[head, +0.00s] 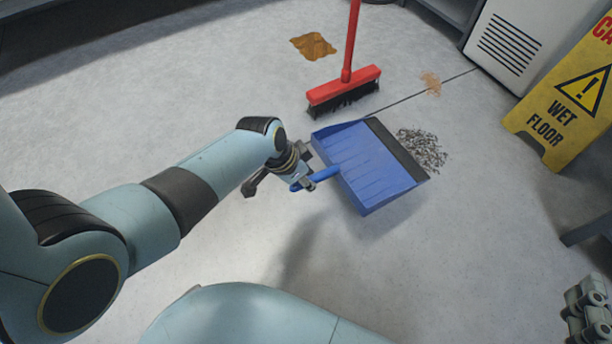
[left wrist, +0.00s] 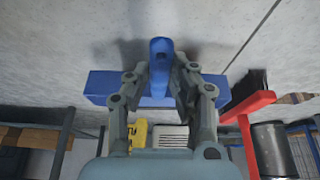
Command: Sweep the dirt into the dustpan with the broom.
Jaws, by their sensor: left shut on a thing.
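The blue dustpan (head: 365,165) is at the middle of the head view, its black lip (head: 398,150) facing right. My left gripper (head: 300,180) is shut on the dustpan's handle (head: 322,175); the left wrist view shows fingers on both sides of the handle (left wrist: 160,65). A pile of dark grey dirt (head: 424,150) lies just right of the lip. The broom, with a red head (head: 343,86) and black bristles, stands behind the dustpan. No gripper is on its visible part; its handle leaves the top edge. My right gripper (head: 590,312) is partly in view at the bottom right corner; its fingertips are unclear.
A brown patch (head: 313,46) and a small orange-brown scatter (head: 431,83) are on the grey floor. A yellow wet floor sign (head: 560,110) stands at the right beside a white vented cabinet (head: 512,45). The floor in front of the dustpan is mostly clear.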

